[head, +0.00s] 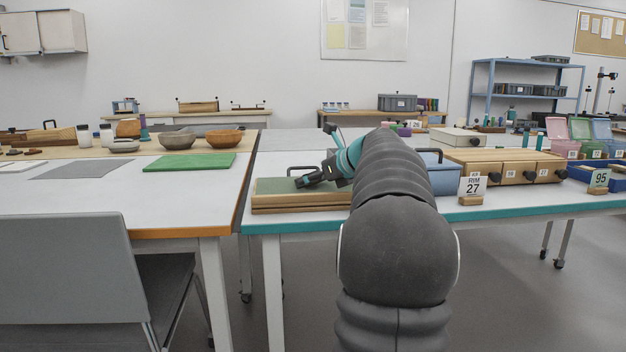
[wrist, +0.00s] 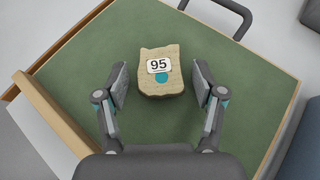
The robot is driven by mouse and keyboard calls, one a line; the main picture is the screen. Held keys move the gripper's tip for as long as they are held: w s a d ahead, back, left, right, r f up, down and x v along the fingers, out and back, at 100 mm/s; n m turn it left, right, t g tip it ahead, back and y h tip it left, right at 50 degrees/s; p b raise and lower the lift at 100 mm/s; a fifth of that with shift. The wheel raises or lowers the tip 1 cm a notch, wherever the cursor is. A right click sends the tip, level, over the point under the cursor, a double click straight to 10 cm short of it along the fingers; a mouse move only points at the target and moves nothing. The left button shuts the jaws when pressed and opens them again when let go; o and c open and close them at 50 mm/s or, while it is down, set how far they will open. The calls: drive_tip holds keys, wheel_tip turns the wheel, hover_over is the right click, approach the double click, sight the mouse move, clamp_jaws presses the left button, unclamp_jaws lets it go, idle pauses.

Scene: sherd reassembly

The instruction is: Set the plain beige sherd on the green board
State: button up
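The plain beige sherd (wrist: 150,86) lies on a green-lined wooden tray, with a white "95" label and a teal dot on its top. My gripper (wrist: 160,84) is open, with one finger on each side of the sherd and a narrow gap showing on both sides. In the head view my gripper (head: 310,181) is low over the same tray (head: 300,204), and the sherd cannot be made out there. The green board (head: 190,162) lies flat on the left table, with nothing on it.
The tray has a raised wooden edge (wrist: 50,115) and a dark handle (wrist: 232,12). A blue bin (head: 446,180) and a "RIM 27" sign (head: 472,188) stand right of my arm. Bowls (head: 178,141) stand behind the green board. A grey chair (head: 70,270) is in front of the left table.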

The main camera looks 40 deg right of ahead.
drive_tip(key=shift+r, duration=0.2)
drive_tip(key=p+v, duration=0.2)
drive_tip(key=v, duration=1)
drive_tip(key=shift+f, duration=0.1)
drive_tip(key=a+f+n, duration=0.1)
drive_tip(key=a, duration=0.2)
drive_tip(key=a+f+n+g, duration=0.1)
drive_tip(key=a+n, duration=0.1)
drive_tip(key=a, duration=0.2)
drive_tip(key=w+a+n, duration=0.1)
drive_tip(key=a, duration=0.2)
drive_tip(key=shift+a+f+n+g+y, duration=0.15)
drive_tip(key=shift+f+n+g+y, duration=0.15)
drive_tip(key=shift+f+n, duration=0.1)
drive_tip(key=s+a+f+n+g, duration=0.1)
drive_tip(key=s+a+f+n, duration=0.15)
drive_tip(key=a+n, duration=0.35)
drive_tip(key=s+a+f+n+g, duration=0.2)
drive_tip(key=a+f+n, duration=0.15)
drive_tip(key=a, duration=0.55)
drive_tip(key=s+a+f+n+g+h, duration=0.1)
drive_tip(key=s+a+f+n+h, duration=0.1)
drive_tip(key=s+a+f+n, duration=1.1)
drive_tip(key=s+f+n, duration=0.2)
drive_tip(key=s+n, duration=0.1)
drive_tip(key=n, duration=0.4)
drive_tip(key=shift+s+f+g, duration=0.15)
drive_tip(key=shift+f+g, duration=0.25)
